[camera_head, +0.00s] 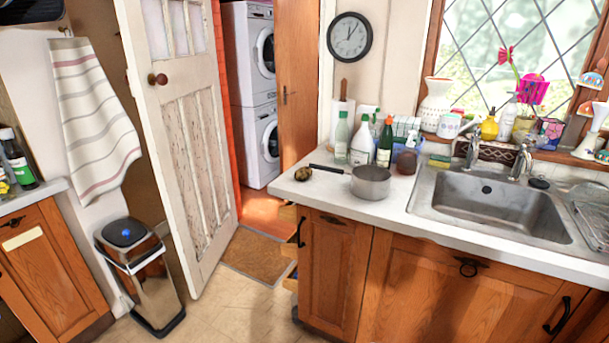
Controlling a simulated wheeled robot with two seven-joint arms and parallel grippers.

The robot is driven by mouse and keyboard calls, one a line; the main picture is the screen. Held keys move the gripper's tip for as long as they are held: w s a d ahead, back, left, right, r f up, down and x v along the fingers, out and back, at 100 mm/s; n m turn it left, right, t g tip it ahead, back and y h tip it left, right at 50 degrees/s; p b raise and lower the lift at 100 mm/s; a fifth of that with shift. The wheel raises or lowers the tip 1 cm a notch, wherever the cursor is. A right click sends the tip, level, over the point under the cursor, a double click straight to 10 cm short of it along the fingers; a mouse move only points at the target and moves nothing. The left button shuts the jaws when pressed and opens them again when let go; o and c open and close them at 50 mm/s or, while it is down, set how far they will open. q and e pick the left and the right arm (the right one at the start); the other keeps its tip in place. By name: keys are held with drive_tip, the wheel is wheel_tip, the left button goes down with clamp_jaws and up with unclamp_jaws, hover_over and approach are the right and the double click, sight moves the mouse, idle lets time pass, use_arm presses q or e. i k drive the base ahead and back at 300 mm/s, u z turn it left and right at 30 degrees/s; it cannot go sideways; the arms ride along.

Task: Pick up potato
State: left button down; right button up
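A small brown, roundish potato (303,173) lies on the white countertop (325,198), near its left end. The tip of the handle of a grey saucepan (371,183) is just to the right of the potato. Neither my left nor my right gripper shows in the head view.
Several bottles, among them a green one (385,143), stand behind the saucepan. A metal sink (490,205) is set into the counter at the right. A door (185,120) stands open at the left, beside a bin (138,270). The floor (245,310) before the cabinets is clear.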

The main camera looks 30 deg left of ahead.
sight(302, 174)
drive_tip(key=u, duration=0.05)
drive_tip(key=k, duration=0.6)
drive_tip(key=u, duration=0.6)
drive_tip(key=i, duration=1.05)
drive_tip(key=u, duration=0.5)
